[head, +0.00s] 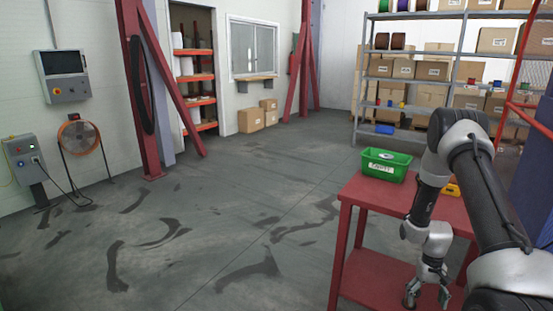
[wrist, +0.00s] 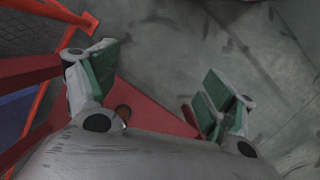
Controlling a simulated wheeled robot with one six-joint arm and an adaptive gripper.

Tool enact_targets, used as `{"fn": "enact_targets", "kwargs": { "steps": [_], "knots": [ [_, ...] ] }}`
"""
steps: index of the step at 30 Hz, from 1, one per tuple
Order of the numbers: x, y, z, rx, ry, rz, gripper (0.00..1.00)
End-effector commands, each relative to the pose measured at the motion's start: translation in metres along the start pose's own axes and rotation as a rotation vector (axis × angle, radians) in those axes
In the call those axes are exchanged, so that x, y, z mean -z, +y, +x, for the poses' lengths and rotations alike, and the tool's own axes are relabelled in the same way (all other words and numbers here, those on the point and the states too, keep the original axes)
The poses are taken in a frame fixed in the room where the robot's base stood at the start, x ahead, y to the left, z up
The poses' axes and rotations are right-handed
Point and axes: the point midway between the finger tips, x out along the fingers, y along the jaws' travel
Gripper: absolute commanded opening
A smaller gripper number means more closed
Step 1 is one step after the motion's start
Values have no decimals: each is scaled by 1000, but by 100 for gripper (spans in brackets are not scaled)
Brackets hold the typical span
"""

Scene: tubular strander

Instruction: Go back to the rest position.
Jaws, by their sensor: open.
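My gripper (head: 427,298) hangs fingers-down at the front of the red two-tier table (head: 362,190), at the end of my bent arm. In the wrist view my gripper (wrist: 152,85) has its two green-padded fingers wide apart. Nothing is between them. Below them are part of the red table (wrist: 150,108) and grey floor.
A green labelled bin (head: 386,165) stands on the table's back left, with a yellow thing (head: 451,190) partly hidden behind my arm. Shelves with boxes (head: 403,68) stand behind. Red bars (head: 508,75) rise at the right. The floor (head: 200,220) to the left is clear.

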Motion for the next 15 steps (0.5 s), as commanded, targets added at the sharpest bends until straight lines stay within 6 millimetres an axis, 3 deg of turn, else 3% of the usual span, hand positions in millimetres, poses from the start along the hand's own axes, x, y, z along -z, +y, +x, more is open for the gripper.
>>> {"fn": "enact_targets", "kwargs": {
  "steps": [1, 6, 12, 15],
  "knots": [
    [-10, -3, -34, -2, -6, -3, 84],
    [-62, -16, -140, -7, -36, -17, 84],
    [-135, -34, -244, -8, -19, -40, 84],
    [-174, -41, -285, -6, 8, -53, 84]
  ]
}}
